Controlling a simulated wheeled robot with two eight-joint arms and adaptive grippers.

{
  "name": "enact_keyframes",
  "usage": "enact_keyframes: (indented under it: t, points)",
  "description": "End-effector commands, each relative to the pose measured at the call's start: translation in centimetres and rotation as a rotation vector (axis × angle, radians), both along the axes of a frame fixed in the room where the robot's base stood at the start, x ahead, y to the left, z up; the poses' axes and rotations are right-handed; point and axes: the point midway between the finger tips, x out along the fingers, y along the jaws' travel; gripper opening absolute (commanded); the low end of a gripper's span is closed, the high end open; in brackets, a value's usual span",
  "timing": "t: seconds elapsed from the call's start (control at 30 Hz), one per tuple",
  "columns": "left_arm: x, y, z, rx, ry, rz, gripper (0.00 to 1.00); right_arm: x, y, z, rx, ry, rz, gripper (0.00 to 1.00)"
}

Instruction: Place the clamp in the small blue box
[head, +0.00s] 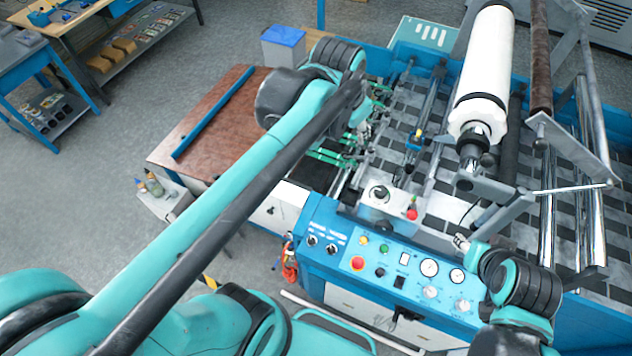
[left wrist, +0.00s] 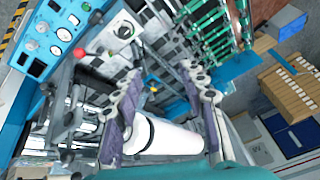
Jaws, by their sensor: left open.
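A small blue and yellow piece (head: 415,139), which looks like the clamp, is on the machine among the rollers. It also shows in the left wrist view (left wrist: 152,83), beyond and between the fingertips. A box with a blue lid or top (head: 284,46) stands beyond the brown table; it is probably the small blue box and shows in the left wrist view (left wrist: 289,22). My left gripper (head: 370,122) is over the machine's left side, partly hidden by its wrist. In the left wrist view its fingers (left wrist: 165,83) are open and empty. My right gripper (head: 461,242) is near the control panel, its jaw state unclear.
A large white roll (head: 484,75) is mounted above the machine at right. The blue control panel (head: 390,265) is in front. A brown table (head: 212,125) with a blue bar stands at left. Workbenches (head: 60,35) stand at far left, with clear floor between.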

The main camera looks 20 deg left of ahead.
Motion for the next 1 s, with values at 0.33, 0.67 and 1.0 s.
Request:
enact_keyframes:
  t: [0.33,0.67,1.0]
  points:
    - [-10.7,3.0,-7.3,-0.17,-0.148,0.352,0.42,0.0,0.0,0.0,0.0,0.0,0.0,0.4]
    - [-12.1,3.3,-8.8,-0.205,-0.174,0.412,0.42,0.0,0.0,0.0,0.0,0.0,0.0,0.4]
    - [-12.1,3.3,-10.7,-0.204,-0.173,0.409,0.42,0.0,0.0,-1.9,0.0,0.0,0.0,0.4]
